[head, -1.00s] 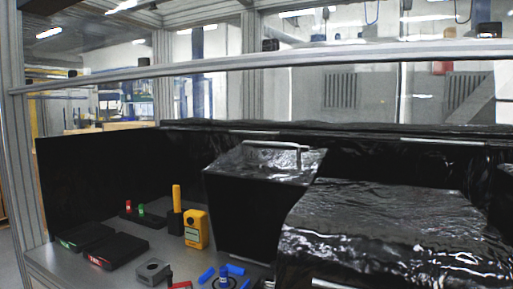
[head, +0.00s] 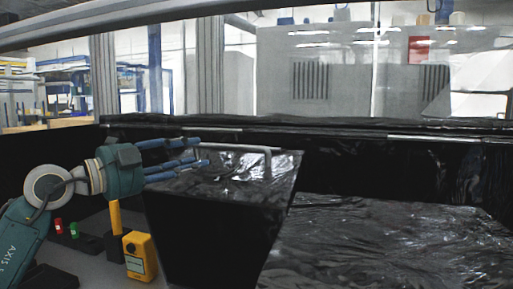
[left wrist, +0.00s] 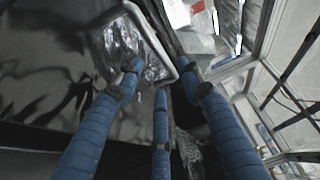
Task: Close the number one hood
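A black hood (head: 225,187) with a crinkled, shiny top stands left of centre in the head view. A grey bar handle (head: 268,158) runs along its top. My left gripper (head: 216,152) comes in from the left, its blue fingers spread at the handle's left part. In the left wrist view, the fingers (left wrist: 158,72) are apart and the handle (left wrist: 152,38) passes close to their tips. I cannot tell whether they touch it. A second crinkled black cover (head: 390,240) lies lower on the right. No hood number is readable. My right gripper is not in view.
A yellow device (head: 139,257) and a yellow-topped black holder (head: 115,220) stand below my left arm. Red (head: 59,227) and green (head: 75,229) small parts stand beside them. A dark wall runs behind the hoods, with a rail above.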

